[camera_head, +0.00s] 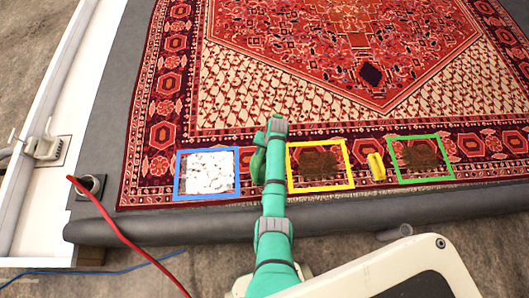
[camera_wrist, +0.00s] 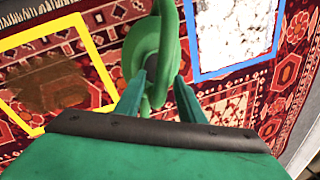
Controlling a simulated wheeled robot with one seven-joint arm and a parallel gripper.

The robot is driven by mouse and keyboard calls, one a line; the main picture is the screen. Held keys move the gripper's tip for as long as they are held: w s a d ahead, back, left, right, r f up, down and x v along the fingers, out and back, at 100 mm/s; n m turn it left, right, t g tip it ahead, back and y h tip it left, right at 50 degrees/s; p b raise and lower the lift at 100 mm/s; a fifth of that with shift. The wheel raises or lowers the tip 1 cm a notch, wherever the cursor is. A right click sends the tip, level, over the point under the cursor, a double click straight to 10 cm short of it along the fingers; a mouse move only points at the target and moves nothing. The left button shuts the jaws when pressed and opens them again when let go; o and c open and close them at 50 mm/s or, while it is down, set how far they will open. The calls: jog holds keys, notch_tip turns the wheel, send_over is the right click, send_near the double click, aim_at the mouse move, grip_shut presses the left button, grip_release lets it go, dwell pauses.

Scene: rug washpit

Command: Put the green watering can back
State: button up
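The green watering can (camera_wrist: 150,45) stands on the rug, between the blue and yellow frames. In the head view the can (camera_head: 258,165) is partly hidden behind my green arm. In the wrist view my gripper (camera_wrist: 159,78) reaches down to it, with the two dark green fingers apart on either side of a green curved part that looks like its handle. Rug shows between that part and the right finger, so the fingers look open. Whether either finger touches the can is hard to tell.
A blue frame (camera_head: 178,177) surrounds a white foamy patch. A yellow frame (camera_head: 322,188) and a green frame (camera_head: 421,181) surround brown patches. A yellow object (camera_head: 376,167) stands between those two. A red hose (camera_head: 125,240) and the grey pit edge (camera_head: 150,228) lie in front.

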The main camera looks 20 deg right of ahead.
jog(key=shift+a, duration=0.1)
jog(key=shift+r, duration=0.25)
jog(key=v, duration=1.2)
jog(key=s+a+f+t, duration=0.1)
jog(key=s+a+f, duration=0.1)
jog(key=s+a+f+h, duration=0.1)
jog(key=s+a+f, duration=0.1)
jog(key=f, duration=0.1)
jog(key=s+a+f+n+t, duration=0.1)
jog(key=s+a+f, duration=0.1)
jog(key=s, duration=0.1)
jog(key=shift+a+f+t+h, duration=0.2)
jog(key=shift+f+t+h, duration=0.1)
jog(key=shift+f+h, duration=0.1)
jog(key=s+a+r+n+t+h, duration=0.15)
jog(key=s+a+t, duration=0.35)
jog(key=s, duration=0.5)
jog(key=s+a+r+n+t, duration=0.1)
jog(key=s+a+r+t, duration=0.1)
jog(key=s+r, duration=0.4)
jog(key=s+a+r+n+t+y, duration=0.1)
jog(key=s+r, duration=0.4)
jog(key=r, duration=0.8)
jog(key=s+a+r+n+t, duration=0.3)
jog(key=s+r, duration=0.3)
jog(key=r, duration=0.4)
jog(key=shift+s+a, duration=0.35)
jog(key=shift+a, duration=0.55)
